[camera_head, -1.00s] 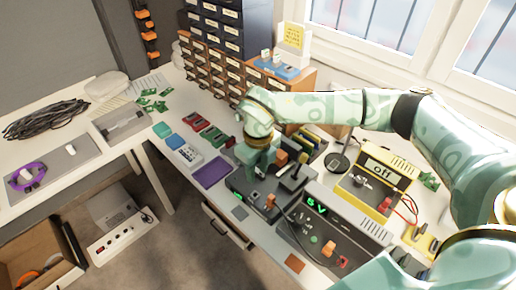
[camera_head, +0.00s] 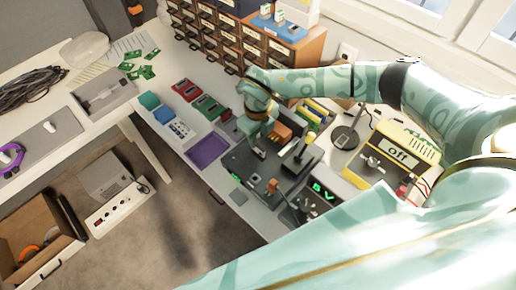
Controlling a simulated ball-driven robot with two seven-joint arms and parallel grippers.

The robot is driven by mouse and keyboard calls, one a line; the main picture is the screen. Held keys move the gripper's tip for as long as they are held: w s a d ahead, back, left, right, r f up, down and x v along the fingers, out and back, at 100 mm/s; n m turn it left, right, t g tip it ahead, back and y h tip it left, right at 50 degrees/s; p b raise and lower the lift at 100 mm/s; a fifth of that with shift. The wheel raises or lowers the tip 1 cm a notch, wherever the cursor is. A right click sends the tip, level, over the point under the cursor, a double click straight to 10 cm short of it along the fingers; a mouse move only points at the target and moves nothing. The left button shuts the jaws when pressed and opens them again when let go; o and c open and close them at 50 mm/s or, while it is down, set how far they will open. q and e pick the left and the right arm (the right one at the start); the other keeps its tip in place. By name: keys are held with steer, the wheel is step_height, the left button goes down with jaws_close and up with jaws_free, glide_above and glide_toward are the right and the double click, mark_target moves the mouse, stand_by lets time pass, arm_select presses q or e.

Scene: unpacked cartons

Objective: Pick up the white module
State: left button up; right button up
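The white module (camera_head: 180,130) appears to be the small pale block with dark marks on its face. It lies on the bench at the end of a row with a blue module (camera_head: 164,114) and a teal module (camera_head: 149,101). My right gripper (camera_head: 256,147) points down over the dark grey station, to the right of the white module and apart from it. Its fingertips are small and partly merge with the station, so I cannot tell whether they are open or shut. My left gripper is not in view.
The dark station (camera_head: 240,165) has upright knobs. A yellow meter (camera_head: 396,153) stands at right, drawer cabinets (camera_head: 232,45) behind. A large pale link of mine covers the lower right.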

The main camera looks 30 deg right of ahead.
mark_target(258, 145)
steer(key=shift+f, duration=0.3)
step_height(258, 145, down, 5)
steer(key=shift+r+b, duration=0.1)
steer(key=shift+b, duration=0.5)
steer(key=shift+c, duration=0.3)
jaws_close()
steer(key=shift+r, duration=0.2)
